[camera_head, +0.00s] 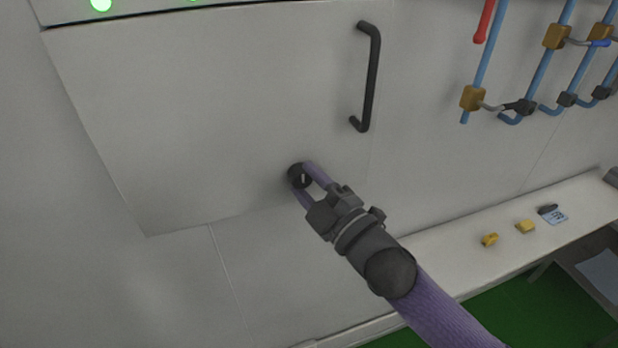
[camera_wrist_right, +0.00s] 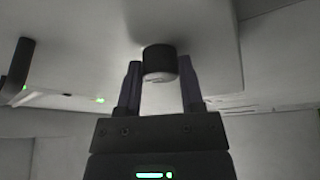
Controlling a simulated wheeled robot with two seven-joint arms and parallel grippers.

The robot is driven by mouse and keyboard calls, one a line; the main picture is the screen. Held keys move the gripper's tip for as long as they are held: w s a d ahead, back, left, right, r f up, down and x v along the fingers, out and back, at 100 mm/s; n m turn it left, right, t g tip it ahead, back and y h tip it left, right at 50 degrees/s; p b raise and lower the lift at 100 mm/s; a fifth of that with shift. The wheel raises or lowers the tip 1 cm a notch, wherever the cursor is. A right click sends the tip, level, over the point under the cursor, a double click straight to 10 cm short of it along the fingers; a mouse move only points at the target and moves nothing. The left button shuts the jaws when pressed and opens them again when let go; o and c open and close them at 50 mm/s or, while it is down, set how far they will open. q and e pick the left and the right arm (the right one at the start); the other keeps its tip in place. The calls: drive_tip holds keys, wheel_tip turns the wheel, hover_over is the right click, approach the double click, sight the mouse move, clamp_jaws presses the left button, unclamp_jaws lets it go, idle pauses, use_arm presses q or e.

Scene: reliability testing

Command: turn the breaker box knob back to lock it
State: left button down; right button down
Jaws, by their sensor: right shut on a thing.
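The breaker box (camera_head: 210,100) is a large pale grey cabinet on the wall, its door flat against it in the head view. A round black knob (camera_head: 299,176) sits near the lower edge of the door. My right gripper (camera_head: 309,180) is shut on the knob, with one finger on each side. In the right wrist view the dark knob (camera_wrist_right: 159,62) stands between the two fingers, and its face shows a pale mark. The fingers hide the knob's sides in part. My left gripper is not in view.
A black bar handle (camera_head: 372,78) stands out from the door above and right of the knob. Blue pipes (camera_head: 541,75) with valves run along the wall at right. A pale bench (camera_head: 460,243) below them holds small yellow pieces (camera_head: 525,226). Green floor lies beneath.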

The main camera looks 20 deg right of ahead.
idle(0.4)
drive_tip(key=shift+c, duration=1.1)
unclamp_jaws()
drive_tip(key=shift+f, duration=0.1)
drive_tip(key=b+v, duration=0.4)
drive_tip(key=v, duration=0.6)
